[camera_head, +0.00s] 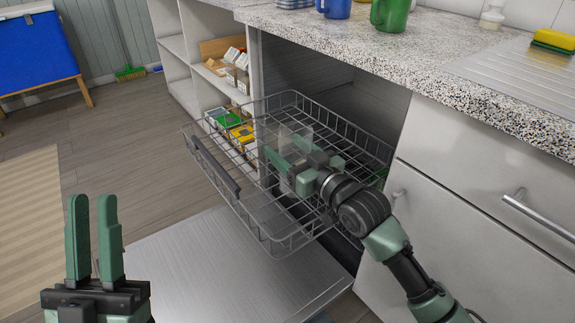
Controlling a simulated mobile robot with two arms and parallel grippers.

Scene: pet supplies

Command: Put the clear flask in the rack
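The clear flask (292,131) is a faint see-through shape at my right gripper, over the wire rack (262,226) that is pulled out of the dishwasher. My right gripper (283,150) reaches in from the lower right, its green fingers around the flask. They look closed on it, though the flask's outline is hard to make out. I cannot tell whether its base touches the rack's wires. My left gripper (92,205) is at the lower left, pointing up, its two green fingers apart with nothing between them.
The lowered dishwasher door (205,265) lies below the rack. A granite counter (420,75) with blue and green mugs (391,12) is above. White drawers (480,210) stand at the right, shelves with boxes behind. Wooden floor (130,165) is clear at the left.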

